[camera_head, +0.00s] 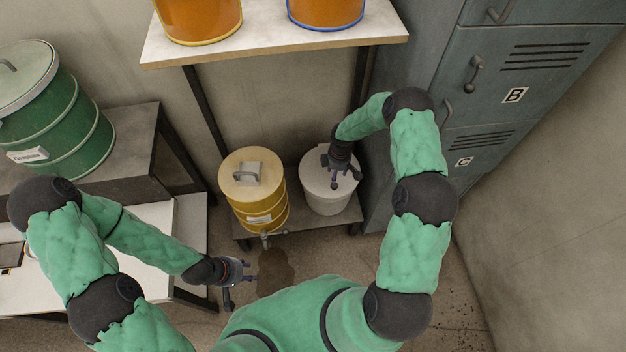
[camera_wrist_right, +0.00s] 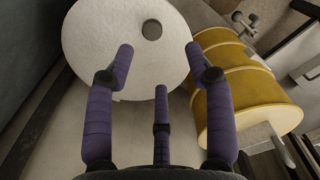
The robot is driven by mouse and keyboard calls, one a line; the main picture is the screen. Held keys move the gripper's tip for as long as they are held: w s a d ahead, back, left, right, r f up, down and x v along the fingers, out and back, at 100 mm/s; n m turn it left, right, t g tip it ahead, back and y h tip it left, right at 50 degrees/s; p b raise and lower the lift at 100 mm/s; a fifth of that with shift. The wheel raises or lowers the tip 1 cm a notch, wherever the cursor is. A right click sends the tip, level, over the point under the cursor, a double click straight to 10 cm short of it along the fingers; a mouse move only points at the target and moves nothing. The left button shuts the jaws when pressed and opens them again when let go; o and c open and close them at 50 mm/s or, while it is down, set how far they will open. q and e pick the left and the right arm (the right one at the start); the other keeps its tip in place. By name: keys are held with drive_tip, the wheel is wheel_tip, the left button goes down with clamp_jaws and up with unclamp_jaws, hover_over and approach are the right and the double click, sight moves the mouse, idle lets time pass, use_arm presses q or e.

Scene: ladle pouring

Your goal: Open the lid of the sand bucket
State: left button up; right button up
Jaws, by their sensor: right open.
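The pale white bucket (camera_head: 327,197), which I take to be the sand bucket though no label shows, stands on a low shelf with its lid on. In the right wrist view its round white lid (camera_wrist_right: 95,45) fills the upper middle, with a small dark knob (camera_wrist_right: 152,29) on it. My right gripper (camera_head: 333,182) is above the lid, open and empty. In the right wrist view its purple fingers (camera_wrist_right: 159,62) are spread, with the knob beyond their tips. My left gripper (camera_head: 238,284) is open and empty, low at the lower left, away from the bucket.
A yellow barrel (camera_head: 258,208) with a tap stands close left of the bucket; it also shows in the right wrist view (camera_wrist_right: 235,85). Grey lockers (camera_head: 480,90) rise close on the right. A higher shelf (camera_head: 270,42) holds orange containers. A green drum (camera_head: 60,125) stands left.

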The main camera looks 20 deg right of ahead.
drive_tip(key=shift+n, duration=0.3)
drive_tip(key=f+b, duration=0.1)
drive_tip(key=f, duration=0.2)
drive_tip(key=f+b, duration=0.1)
drive_tip(key=f, duration=0.3)
drive_tip(key=w+f+b, duration=0.1)
drive_tip(key=f, duration=0.2)
drive_tip(key=shift+d+f, duration=0.2)
drive_tip(key=shift+d, duration=0.1)
use_arm(q)
drive_tip(key=f, duration=0.3)
drive_tip(key=shift+a, duration=0.3)
use_arm(e)
clamp_jaws()
